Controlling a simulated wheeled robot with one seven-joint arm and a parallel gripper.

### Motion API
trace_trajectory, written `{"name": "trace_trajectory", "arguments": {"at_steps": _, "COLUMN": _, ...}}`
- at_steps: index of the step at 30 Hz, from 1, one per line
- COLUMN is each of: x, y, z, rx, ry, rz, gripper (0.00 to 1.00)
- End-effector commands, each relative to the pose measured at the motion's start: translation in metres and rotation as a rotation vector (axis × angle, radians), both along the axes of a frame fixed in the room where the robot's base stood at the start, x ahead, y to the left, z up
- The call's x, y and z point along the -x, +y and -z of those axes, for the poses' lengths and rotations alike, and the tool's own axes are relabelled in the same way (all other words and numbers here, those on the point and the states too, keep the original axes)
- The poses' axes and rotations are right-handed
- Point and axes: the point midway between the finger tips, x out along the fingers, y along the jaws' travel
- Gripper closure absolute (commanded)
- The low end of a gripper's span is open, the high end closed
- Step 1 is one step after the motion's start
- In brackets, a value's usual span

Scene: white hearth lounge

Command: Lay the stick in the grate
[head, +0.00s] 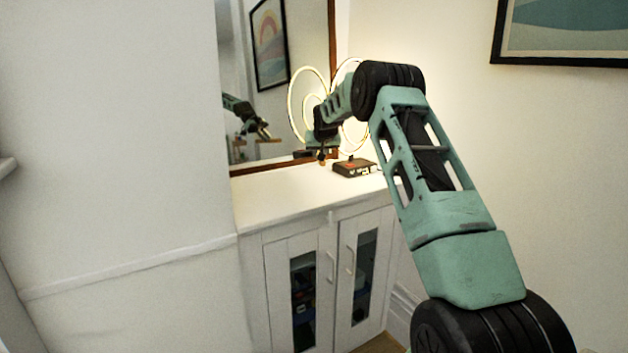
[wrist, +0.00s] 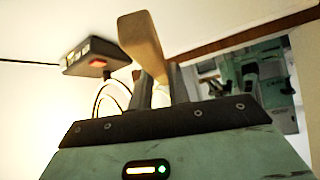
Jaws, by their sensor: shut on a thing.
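In the wrist view a tan, wooden-looking stick (wrist: 142,48) stands up from between the two dark fingers of my gripper (wrist: 160,88). The fingers are shut on its lower part, and its free end points away from the gripper. In the head view my gripper (head: 322,153) is small, above the white cabinet top near the mirror. The stick cannot be made out clearly there. No grate shows in either view.
A white cabinet (head: 283,196) with glass-panelled doors stands below. A dark box (head: 354,168) sits on it, beside my gripper; it also shows in the wrist view (wrist: 88,57). The cabinet top's left part is clear.

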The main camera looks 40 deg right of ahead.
Motion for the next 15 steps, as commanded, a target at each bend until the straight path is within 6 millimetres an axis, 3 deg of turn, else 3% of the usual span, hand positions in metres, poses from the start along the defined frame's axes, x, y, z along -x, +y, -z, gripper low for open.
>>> {"name": "trace_trajectory", "arguments": {"at_steps": 7, "x": 0.0, "y": 0.001, "z": 0.04, "rx": -0.001, "ry": 0.004, "rz": -0.001, "gripper": 1.0}}
{"name": "trace_trajectory", "arguments": {"at_steps": 15, "x": 0.0, "y": 0.0, "z": 0.069, "rx": 0.0, "ry": 0.004, "rz": -0.001, "gripper": 1.0}}
